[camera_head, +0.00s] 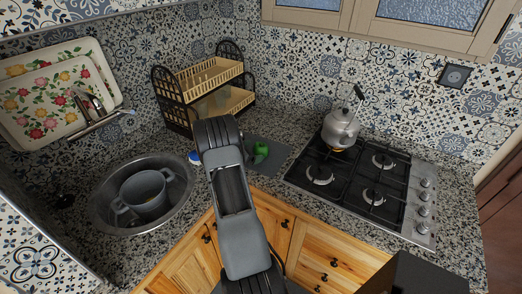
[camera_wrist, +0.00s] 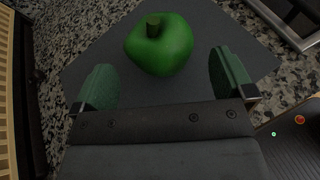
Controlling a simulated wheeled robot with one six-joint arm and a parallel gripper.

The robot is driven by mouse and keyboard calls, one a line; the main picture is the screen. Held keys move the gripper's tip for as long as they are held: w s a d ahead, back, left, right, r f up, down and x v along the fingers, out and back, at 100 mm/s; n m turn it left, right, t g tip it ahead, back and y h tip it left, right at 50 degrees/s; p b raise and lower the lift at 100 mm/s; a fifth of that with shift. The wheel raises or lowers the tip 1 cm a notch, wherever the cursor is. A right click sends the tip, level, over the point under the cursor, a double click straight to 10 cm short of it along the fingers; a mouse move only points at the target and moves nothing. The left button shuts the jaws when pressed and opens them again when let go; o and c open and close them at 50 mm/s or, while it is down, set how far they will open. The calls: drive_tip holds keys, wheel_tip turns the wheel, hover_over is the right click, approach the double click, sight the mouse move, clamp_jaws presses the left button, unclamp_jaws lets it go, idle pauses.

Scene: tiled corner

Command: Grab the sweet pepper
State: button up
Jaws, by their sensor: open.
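The sweet pepper (camera_wrist: 162,50) is green with a dark stem, and sits on a dark grey mat (camera_wrist: 205,85) on the counter. In the wrist view it is just ahead of my gripper (camera_wrist: 162,82), in line with the space between the two green-padded fingers. The fingers are apart and nothing is held. In the head view the pepper (camera_head: 261,149) shows just right of my arm, on the grey mat (camera_head: 277,154). My gripper is hidden behind my arm in that view.
A gas hob (camera_head: 350,185) with a kettle (camera_head: 340,129) stands to the right. A wooden dish rack (camera_head: 178,112) stands behind, and a sink (camera_head: 104,207) with a grey pot (camera_head: 143,192) lies left. Granite counter (camera_head: 285,122) is clear behind the mat.

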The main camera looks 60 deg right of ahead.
sight(261, 150)
drive_tip(key=shift+s+d+f+p, duration=0.15)
drive_tip(key=shift+s+d+p, duration=0.1)
drive_tip(key=shift+d+p, duration=0.25)
drive_tip(key=shift+p+x, duration=0.7)
drive_tip(key=shift+x, duration=1.4)
drive_tip(key=shift+f, duration=0.2)
drive_tip(key=shift+c, duration=0.3)
drive_tip(key=c, duration=0.9)
drive_tip(key=shift+w+r, duration=0.1)
drive_tip(key=shift+c, duration=0.2)
